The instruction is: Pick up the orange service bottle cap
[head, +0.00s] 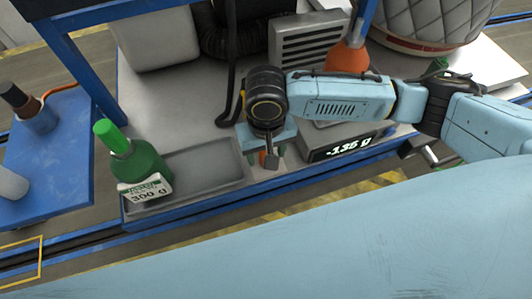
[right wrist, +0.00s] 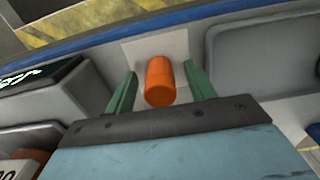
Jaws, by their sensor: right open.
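The orange cap (right wrist: 159,80) stands out in the right wrist view as a short cylinder on a light grey surface, between two green fingers. My right gripper (right wrist: 160,76) is open, with one finger on each side of the cap. I cannot tell whether either finger touches it. In the head view my right gripper (head: 268,158) points down at the front edge of the bench, between the grey tray and the scale. The cap is mostly or wholly hidden by the gripper there. My left gripper is in neither view.
A green bottle (head: 140,163) with a weight label stands left of the grey tray (head: 205,168). The scale display (head: 347,147) is right of the gripper. An orange object (head: 348,58) stands behind my right arm. A blue side table (head: 45,150) is at far left.

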